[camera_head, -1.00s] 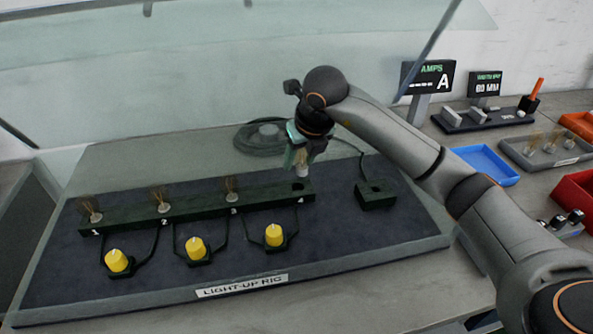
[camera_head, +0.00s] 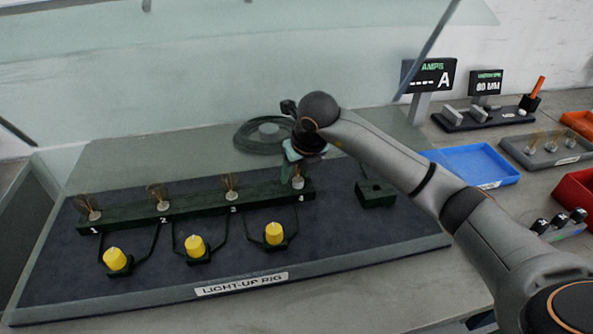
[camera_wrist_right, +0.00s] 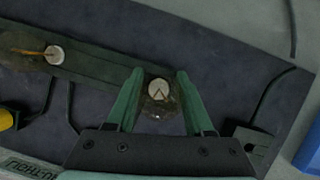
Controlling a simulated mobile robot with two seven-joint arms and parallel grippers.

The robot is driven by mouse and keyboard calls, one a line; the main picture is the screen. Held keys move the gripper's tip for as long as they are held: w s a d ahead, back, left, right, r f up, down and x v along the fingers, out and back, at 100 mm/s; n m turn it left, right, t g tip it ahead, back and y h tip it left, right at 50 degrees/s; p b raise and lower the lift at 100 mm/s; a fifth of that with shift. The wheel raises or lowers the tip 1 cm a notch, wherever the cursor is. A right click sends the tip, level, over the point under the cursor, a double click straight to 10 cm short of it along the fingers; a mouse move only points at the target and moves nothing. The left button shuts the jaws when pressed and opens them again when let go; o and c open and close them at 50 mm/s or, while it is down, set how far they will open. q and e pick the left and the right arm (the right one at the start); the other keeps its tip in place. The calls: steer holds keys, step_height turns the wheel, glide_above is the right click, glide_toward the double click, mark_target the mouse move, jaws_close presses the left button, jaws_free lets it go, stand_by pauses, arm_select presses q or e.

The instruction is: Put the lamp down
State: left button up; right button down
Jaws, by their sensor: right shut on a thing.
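My right gripper (camera_head: 295,170) is above position 4 at the right end of the dark green rail (camera_head: 195,205). It is shut on a lamp (camera_head: 298,182) with a pale base and a brownish glassy bulb. In the right wrist view the lamp (camera_wrist_right: 159,90) sits between the two green fingers (camera_wrist_right: 160,100). The lamp's base is at the rail's top by the number 4; I cannot tell how deep it sits, and the socket there is hidden. Lamps stand at position 1 (camera_head: 90,208), position 2 (camera_head: 160,198) and position 3 (camera_head: 231,189). My left gripper is not in view.
Yellow knobs (camera_head: 195,246) stand in front of the rail on the dark mat. A small green block (camera_head: 375,194) is right of the rail. A transparent cover is raised behind. A blue tray (camera_head: 470,166) and a grey lamp tray (camera_head: 545,148) lie to the right.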

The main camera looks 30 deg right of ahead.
steer(key=shift+f, duration=0.2)
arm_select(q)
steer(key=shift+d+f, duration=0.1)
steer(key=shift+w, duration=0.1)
arm_select(e)
steer(key=shift+c, duration=1.4)
jaws_free()
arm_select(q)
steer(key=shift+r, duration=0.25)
arm_select(e)
steer(key=shift+r, duration=0.1)
steer(key=shift+r+p, duration=0.3)
steer(key=v, duration=0.7)
steer(key=shift+r+p, duration=0.3)
steer(key=shift+p, duration=0.05)
steer(key=shift+s+r, duration=0.1)
steer(key=shift+r, duration=0.15)
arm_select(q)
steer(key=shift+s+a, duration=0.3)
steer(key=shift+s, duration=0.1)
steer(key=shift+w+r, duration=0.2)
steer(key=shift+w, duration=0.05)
